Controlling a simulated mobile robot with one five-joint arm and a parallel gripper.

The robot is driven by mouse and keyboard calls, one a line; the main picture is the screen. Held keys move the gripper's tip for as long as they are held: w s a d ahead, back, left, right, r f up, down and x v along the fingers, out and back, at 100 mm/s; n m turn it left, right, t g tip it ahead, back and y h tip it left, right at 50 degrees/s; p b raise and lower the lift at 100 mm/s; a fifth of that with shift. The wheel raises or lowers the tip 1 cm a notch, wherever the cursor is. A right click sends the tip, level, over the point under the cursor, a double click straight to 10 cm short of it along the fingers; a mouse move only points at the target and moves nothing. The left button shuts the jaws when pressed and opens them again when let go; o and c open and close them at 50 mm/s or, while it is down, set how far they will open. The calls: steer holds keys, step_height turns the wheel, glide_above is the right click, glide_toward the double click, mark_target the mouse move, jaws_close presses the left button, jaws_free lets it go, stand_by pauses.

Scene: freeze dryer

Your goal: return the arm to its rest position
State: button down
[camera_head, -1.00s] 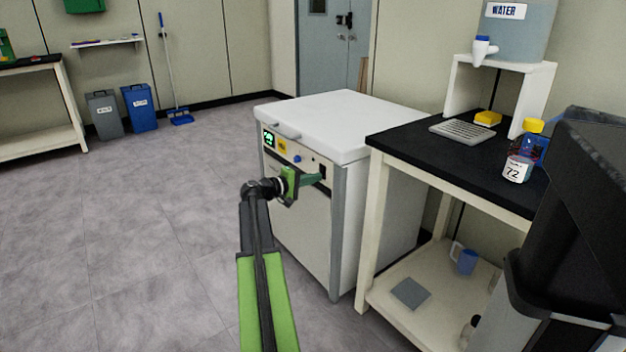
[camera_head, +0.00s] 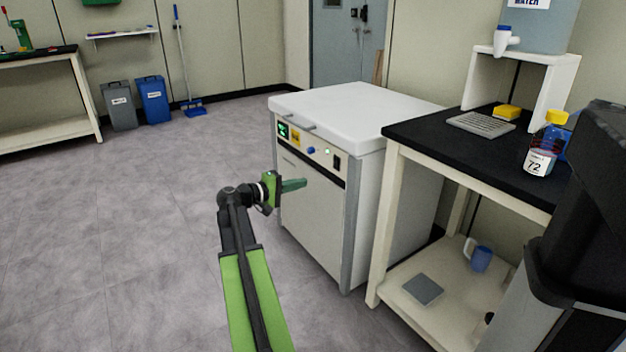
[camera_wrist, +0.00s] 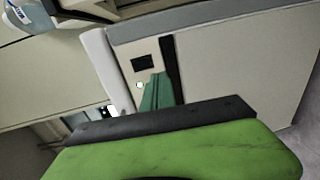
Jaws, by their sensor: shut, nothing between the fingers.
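My gripper (camera_head: 292,185) is at the end of my black and green arm, in front of the white freeze dryer (camera_head: 330,215). Its green fingers are together with nothing between them, and they point right toward the dryer's front. In the head view there appears to be a gap between the fingers and the dryer, though its depth is hard to judge. The wrist view shows the green fingers (camera_wrist: 158,95) over the dryer's front panel (camera_wrist: 230,75), which looks tilted there. The dryer's lid is down, and its green display (camera_head: 284,131) is lit.
The floor (camera_head: 130,220) to the left is clear.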

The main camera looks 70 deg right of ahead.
steer(key=shift+f+v, duration=0.2)
steer(key=shift+v, duration=0.7)
steer(key=w+a+r+n+t+h+p, duration=0.1)
steer(key=w+a+r+n+t+p, duration=0.25)
steer(key=w+a, duration=0.75)
steer(key=w+a+f+n+t+y+p, duration=0.1)
steer(key=w+a+f+t+p, duration=0.1)
steer(key=w+a, duration=0.55)
steer(key=w+a+f+t+y+p, duration=0.1)
steer(key=w+a+f+t+p, duration=0.3)
steer(key=a, duration=0.6)
steer(key=s+a+f+n+y, duration=0.1)
steer(key=a+f+y, duration=0.25)
steer(key=a, duration=0.95)
steer(key=s+a+f+y, duration=0.15)
steer(key=a+y, duration=0.35)
steer(key=a, duration=0.8)
steer(key=s+a+f+n+y, duration=0.1)
steer(key=a+f+y, duration=0.3)
steer(key=a, duration=0.9)
step_height(320, 180, up, 39)
steer(key=p, duration=3.8)
steer(key=shift+w+f, duration=0.2)
